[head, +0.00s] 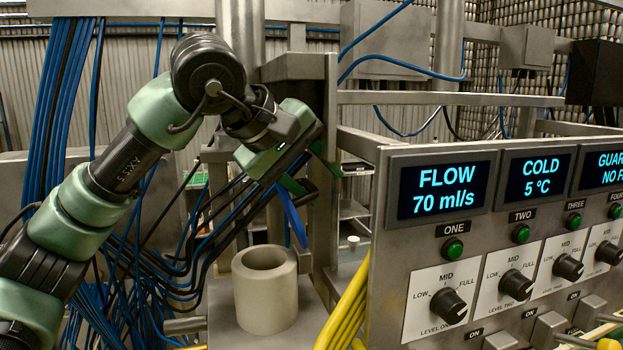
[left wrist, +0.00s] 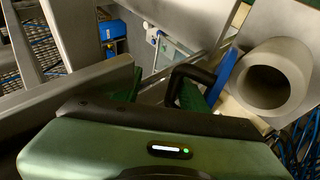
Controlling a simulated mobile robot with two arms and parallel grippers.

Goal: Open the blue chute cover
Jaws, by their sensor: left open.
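The blue chute cover (head: 291,216) shows as a narrow, tilted blue panel just below my left gripper, left of the steel post. In the left wrist view, a blue strip (left wrist: 228,70) that looks like the same cover shows beside a black bar-shaped handle (left wrist: 190,76). My left gripper (head: 309,174) is open, with its green fingers pointing down and right by the post. In the left wrist view, the handle is close to the right finger of the gripper (left wrist: 162,92); I cannot tell whether they touch. My right gripper is not in view.
A pale, thick-walled cylinder (head: 265,290) stands on a ledge below the cover. A control panel (head: 385,270) with displays and knobs fills the right. A steel post (head: 328,110) stands close to my gripper. Blue and black cables (head: 130,270) hang at the left. Yellow hoses (head: 345,310) run in front.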

